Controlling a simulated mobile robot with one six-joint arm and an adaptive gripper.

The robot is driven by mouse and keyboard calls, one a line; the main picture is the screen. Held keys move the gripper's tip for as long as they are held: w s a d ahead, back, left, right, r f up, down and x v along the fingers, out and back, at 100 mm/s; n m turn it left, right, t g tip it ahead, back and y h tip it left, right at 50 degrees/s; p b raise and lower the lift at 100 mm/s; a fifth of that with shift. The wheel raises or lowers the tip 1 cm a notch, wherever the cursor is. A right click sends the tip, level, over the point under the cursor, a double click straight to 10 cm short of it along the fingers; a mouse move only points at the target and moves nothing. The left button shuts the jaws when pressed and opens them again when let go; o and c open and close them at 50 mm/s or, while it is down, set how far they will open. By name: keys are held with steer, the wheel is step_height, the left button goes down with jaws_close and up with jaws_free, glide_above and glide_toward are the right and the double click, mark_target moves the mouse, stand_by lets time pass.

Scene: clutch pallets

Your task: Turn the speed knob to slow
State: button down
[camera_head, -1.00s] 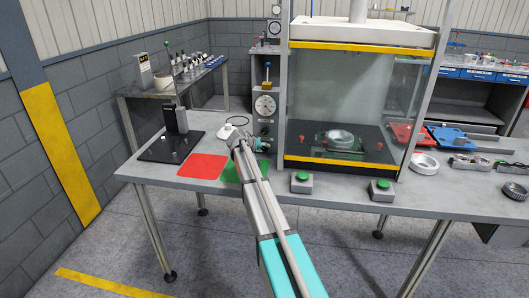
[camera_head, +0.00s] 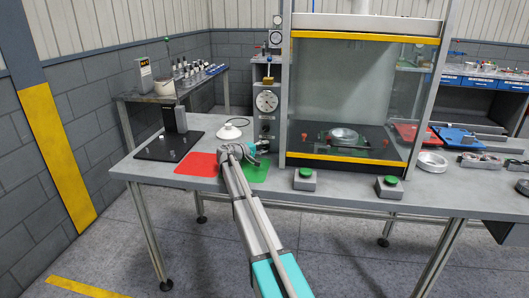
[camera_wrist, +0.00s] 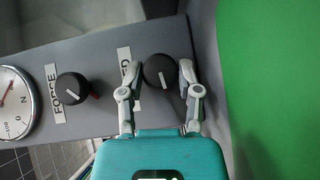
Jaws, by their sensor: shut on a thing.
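The speed knob (camera_wrist: 158,73) is black and round with a white pointer line, on a grey panel beside a partly covered label ending in "ED". My gripper (camera_wrist: 157,82) has one finger on each side of it and is shut on it. The pointer line points roughly down in the wrist view, toward my gripper's palm. The slow mark is hidden or out of view. In the head view my gripper (camera_head: 262,149) is at the lower part of the grey control column (camera_head: 266,83), and the knob is too small to make out there.
A second black knob (camera_wrist: 73,88) labelled FORCE and a dial gauge (camera_wrist: 14,105) are on the same panel. A glass-fronted press (camera_head: 363,95) stands right of the column. A white round object (camera_head: 231,131), red mat (camera_head: 196,164) and green mat (camera_head: 255,171) lie nearby.

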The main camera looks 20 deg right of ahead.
steer(key=shift+s+d, duration=0.1)
stand_by(0.4)
steer(key=shift+c, duration=1.8)
jaws_free()
steer(key=shift+o, duration=0.3)
